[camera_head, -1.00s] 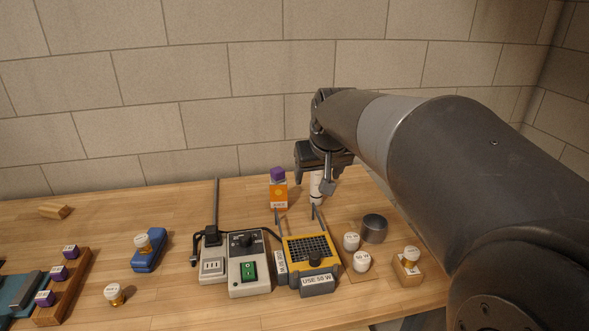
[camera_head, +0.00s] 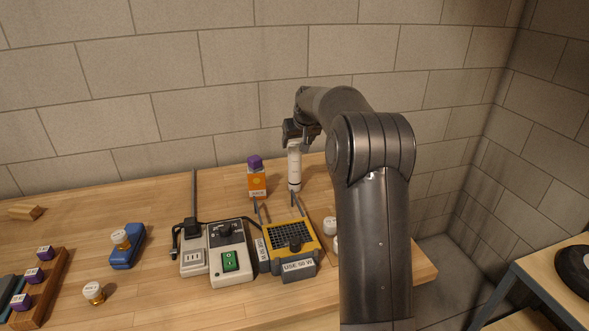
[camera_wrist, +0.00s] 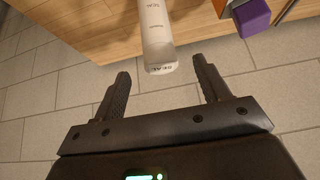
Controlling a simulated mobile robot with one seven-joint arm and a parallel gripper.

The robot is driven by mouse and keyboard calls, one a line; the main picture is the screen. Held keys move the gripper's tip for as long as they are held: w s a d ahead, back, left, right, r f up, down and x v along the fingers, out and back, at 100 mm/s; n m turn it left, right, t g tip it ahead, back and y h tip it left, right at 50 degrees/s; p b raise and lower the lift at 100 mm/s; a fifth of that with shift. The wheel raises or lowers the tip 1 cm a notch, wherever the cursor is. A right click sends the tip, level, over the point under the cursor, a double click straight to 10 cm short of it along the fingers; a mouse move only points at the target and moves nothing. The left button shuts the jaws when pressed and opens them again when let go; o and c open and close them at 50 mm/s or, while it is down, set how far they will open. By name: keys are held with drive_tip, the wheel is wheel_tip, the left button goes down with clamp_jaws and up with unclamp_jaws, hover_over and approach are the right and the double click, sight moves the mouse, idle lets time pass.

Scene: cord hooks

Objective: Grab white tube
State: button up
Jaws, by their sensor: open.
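The white tube (camera_head: 294,168) stands upright at the back of the wooden table, right of an orange box with a purple top. My gripper (camera_head: 300,134) is at the tube's upper end in the head view, partly hidden by my arm. My gripper (camera_wrist: 160,68) is open there, with a visible space on each side of the tube. Neither finger appears to touch it.
The orange box (camera_head: 257,180) stands close left of the tube; its purple top (camera_wrist: 251,18) shows in the wrist view. A yellow gridded device (camera_head: 287,240) with upright prongs and a grey switch box (camera_head: 228,262) stand in front. White-capped items are partly behind my arm.

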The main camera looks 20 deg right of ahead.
sight(296, 148)
drive_tip(key=x, duration=0.4)
drive_tip(key=shift+f, duration=0.25)
drive_tip(key=shift+s+x, duration=0.2)
drive_tip(key=shift+x, duration=2.5)
drive_tip(key=shift+d+f, duration=0.1)
drive_tip(key=shift+f, duration=0.05)
drive_tip(key=shift+c, duration=0.3)
drive_tip(key=c, duration=1.2)
